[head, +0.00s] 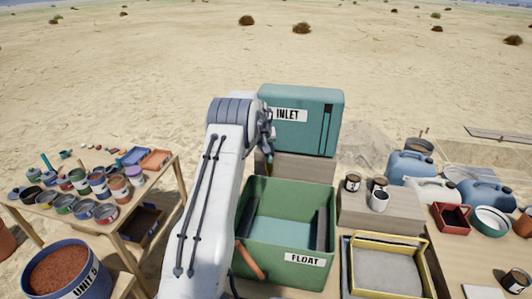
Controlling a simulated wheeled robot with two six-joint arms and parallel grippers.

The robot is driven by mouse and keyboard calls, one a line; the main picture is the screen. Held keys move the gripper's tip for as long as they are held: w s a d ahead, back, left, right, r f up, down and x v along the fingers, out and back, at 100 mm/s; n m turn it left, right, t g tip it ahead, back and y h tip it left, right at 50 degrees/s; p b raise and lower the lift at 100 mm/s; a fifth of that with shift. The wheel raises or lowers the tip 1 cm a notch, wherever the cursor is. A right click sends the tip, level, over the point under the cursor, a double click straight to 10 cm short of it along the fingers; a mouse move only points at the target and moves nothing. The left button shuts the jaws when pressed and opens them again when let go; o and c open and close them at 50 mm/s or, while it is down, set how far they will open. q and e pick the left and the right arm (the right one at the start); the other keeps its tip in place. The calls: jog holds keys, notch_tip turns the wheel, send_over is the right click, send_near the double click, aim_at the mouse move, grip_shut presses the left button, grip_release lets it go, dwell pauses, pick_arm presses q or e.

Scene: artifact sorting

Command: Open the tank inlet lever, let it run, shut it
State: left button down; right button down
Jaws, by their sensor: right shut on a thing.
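The teal tank (318,104) labelled INLET stands on a grey-brown block at the back centre. My right arm reaches up to its left side, and my right gripper (267,132) is at the tank's left edge, beside the INLET label. The gripper is shut on the inlet lever, which is mostly hidden behind the wrist and fingers, so its angle is unclear. In front stands an open green bin (262,249) labelled FLOAT, with a pale teal surface inside; I cannot tell how full it is. My left gripper is not in view.
At right are a yellow-framed tray (385,268), a block with cups (380,214), and blue jugs (410,167). Open sand lies behind.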

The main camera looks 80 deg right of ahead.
jog(key=shift+s, duration=0.1)
jog(key=c, duration=0.8)
grip_release()
jog(key=shift+o, duration=0.2)
jog(key=shift+r, duration=0.2)
jog(key=b+v, duration=0.3)
jog(key=v, duration=0.7)
